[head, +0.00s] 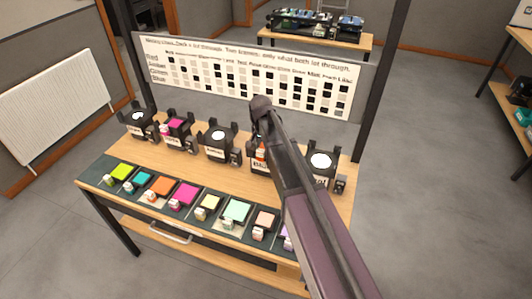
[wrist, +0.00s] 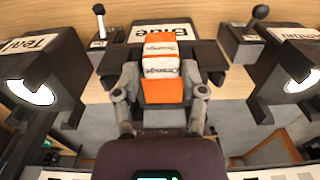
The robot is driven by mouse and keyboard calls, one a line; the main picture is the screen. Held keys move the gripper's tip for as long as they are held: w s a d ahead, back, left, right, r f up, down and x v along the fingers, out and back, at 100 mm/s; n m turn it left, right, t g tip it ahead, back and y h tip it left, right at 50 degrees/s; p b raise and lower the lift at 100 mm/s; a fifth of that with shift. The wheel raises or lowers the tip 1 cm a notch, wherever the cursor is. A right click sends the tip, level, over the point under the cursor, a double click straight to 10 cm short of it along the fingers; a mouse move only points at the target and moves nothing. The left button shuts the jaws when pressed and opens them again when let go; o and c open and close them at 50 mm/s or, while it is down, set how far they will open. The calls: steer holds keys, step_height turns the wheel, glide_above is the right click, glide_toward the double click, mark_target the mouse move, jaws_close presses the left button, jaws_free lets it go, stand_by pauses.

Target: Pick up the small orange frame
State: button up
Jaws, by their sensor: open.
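The orange frame (wrist: 163,90) stands in the dark lamp labelled Blue (wrist: 160,33) in the wrist view. It has a white tab reading Orange. In the head view a bit of this orange (head: 260,153) shows at the Blue lamp (head: 261,167), partly hidden by my arm. My gripper (wrist: 160,80) is open, with one finger on each side of the orange frame; I cannot tell if they touch it. Another orange frame (head: 160,187) lies in the front row of the table in the head view.
Dark lamps stand on both sides close to my gripper, one on the left (wrist: 38,75) and one on the right (wrist: 290,70). A row of coloured frames lies along the wooden table's (head: 120,150) front. A chart board (head: 250,75) stands behind the lamps.

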steer(key=shift+f+b, duration=1.45)
steer(key=shift+f, duration=0.3)
jaws_close()
